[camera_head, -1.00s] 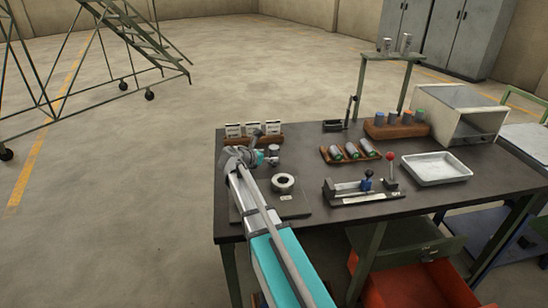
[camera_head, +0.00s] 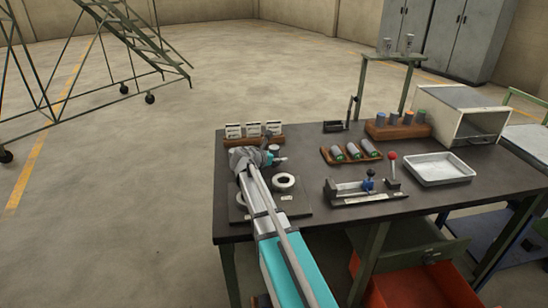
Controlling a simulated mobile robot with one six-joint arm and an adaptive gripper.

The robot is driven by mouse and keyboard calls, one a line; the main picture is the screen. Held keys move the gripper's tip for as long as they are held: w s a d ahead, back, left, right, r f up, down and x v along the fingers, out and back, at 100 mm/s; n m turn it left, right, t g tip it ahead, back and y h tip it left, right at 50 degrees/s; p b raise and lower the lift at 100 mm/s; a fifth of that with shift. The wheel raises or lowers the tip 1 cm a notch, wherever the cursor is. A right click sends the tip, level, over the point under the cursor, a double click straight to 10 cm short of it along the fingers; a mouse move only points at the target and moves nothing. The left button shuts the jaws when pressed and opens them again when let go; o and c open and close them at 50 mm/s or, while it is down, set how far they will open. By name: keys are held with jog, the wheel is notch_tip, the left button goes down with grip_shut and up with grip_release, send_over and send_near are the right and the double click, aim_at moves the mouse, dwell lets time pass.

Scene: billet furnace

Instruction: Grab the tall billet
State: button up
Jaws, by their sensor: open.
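My gripper (camera_head: 277,160) is over the left part of the dark workbench (camera_head: 330,222), small and partly hidden by my own wrist. It is open. A small grey metal cylinder (camera_head: 274,149) shows just behind the fingers; I cannot tell its full height or whether the fingers touch it. Several grey cylinders with green ends lie on their sides in a brown wooden tray (camera_head: 337,161) to the right of my gripper. Several upright cylinders with coloured tops stand in a wooden block (camera_head: 400,132) at the back right. I cannot tell which piece is the tall billet.
White label cards (camera_head: 253,129) stand behind my gripper. A pale ring (camera_head: 284,181) lies on a dark plate in front. A clamp fixture (camera_head: 350,187), a red-knobbed lever (camera_head: 392,157), a metal tray (camera_head: 438,169) and an open box furnace (camera_head: 466,116) occupy the right side.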

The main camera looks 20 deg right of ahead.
aim_at(272, 149)
grip_shut()
dwell(0.3)
jog(key=shift+r, duration=0.15)
notch_tip(272, 149, up, 3)
jog(key=p, duration=0.3)
jog(key=shift+r+p, duration=0.15)
jog(key=shift+p, duration=0.15)
jog(key=s+a+r+p, duration=0.1)
jog(key=s+r+p, duration=0.8)
jog(key=s, duration=0.4)
jog(key=shift+s+a+r, duration=0.25)
jog(key=shift+s+a, duration=0.15)
